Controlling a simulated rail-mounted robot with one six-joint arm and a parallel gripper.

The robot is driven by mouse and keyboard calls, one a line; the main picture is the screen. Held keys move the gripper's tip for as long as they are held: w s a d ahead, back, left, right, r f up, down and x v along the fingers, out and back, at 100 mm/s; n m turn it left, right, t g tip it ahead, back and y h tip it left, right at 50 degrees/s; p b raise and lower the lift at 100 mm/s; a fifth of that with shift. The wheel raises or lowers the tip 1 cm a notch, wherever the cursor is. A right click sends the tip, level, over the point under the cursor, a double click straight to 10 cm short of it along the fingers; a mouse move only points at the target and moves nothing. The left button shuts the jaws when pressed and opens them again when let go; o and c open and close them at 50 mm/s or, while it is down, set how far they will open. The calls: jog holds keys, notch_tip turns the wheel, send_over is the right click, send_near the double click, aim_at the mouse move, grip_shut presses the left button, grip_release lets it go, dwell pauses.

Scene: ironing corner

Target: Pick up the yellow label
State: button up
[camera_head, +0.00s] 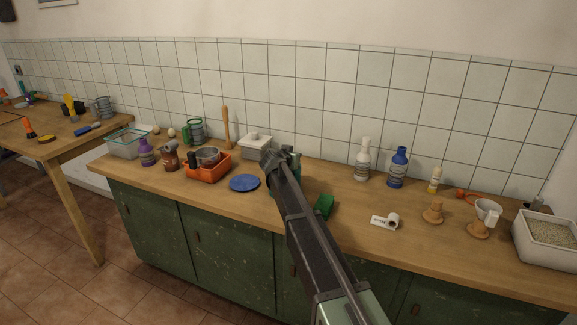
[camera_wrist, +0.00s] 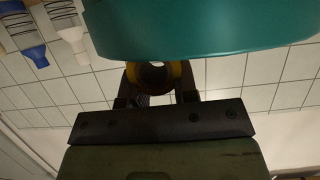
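My gripper (camera_wrist: 153,88) is seen from behind in the wrist view. Its two dark fingers stand apart, and a large teal thing (camera_wrist: 200,30) hides their upper part. Between the fingers is a yellow-brown ring (camera_wrist: 177,71) with a dark hollow. It may be the yellow label, but no writing shows. I cannot tell whether the fingers press on it. In the head view my gripper (camera_head: 279,157) is over the middle of the counter, and my arm hides what is below. A bit of teal (camera_head: 299,161) shows behind it. No yellow label is clearly visible there.
A white label roll (camera_head: 393,220) and green block (camera_head: 324,205) lie right of my arm. White (camera_head: 363,162), blue (camera_head: 398,170) and yellow (camera_head: 436,181) bottles stand behind. Left are a blue disc (camera_head: 244,183), orange tray (camera_head: 207,172) and white lidded box (camera_head: 255,147).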

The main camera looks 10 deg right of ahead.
jog(key=shift+c, duration=0.7)
